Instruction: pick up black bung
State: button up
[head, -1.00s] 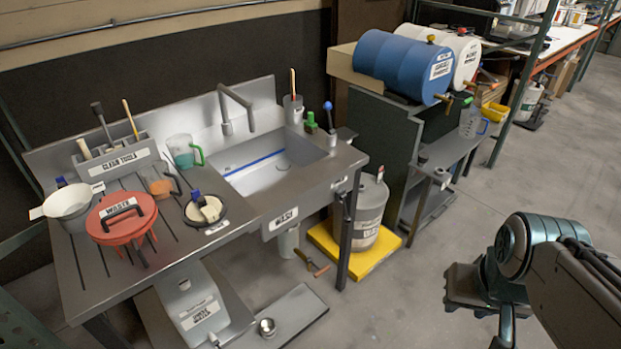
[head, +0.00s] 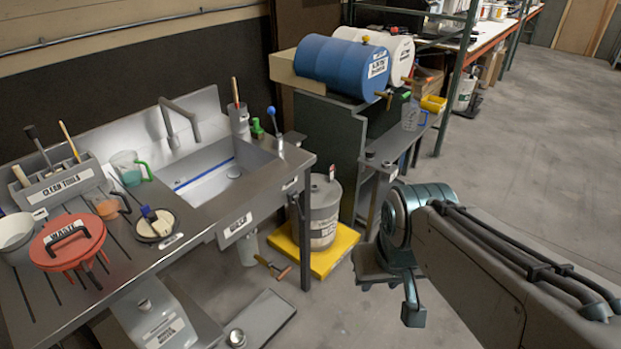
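Two small dark round pieces stand on the narrow grey stand (head: 405,141) below the drums, one on the left (head: 370,155) and one nearer the front edge (head: 387,164). Either could be the black bung, but they are too small to tell. My gripper (head: 394,290) hangs over the floor, in front of the stand and well apart from both pieces in the picture. One finger shows pointing down, but the arm and wrist cover much of the gripper. I see nothing held in it, and its opening is unclear.
A blue drum (head: 343,68) and a white drum (head: 399,57) lie above the stand, with taps jutting out. A clear jug (head: 410,116) stands on it. A grey bucket (head: 323,215) sits on a yellow platform (head: 341,250). The sink bench (head: 200,212) fills the left. The floor at right is clear.

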aim_at(370, 153)
jog(key=z, duration=0.3)
jog(key=k, duration=0.35)
jog(key=z, duration=1.15)
jog(key=i, duration=3.15)
jog(key=u, duration=1.1)
jog(key=i, duration=1)
jog(key=u, duration=1.55)
jog(key=i, duration=0.55)
jog(key=u, duration=0.3)
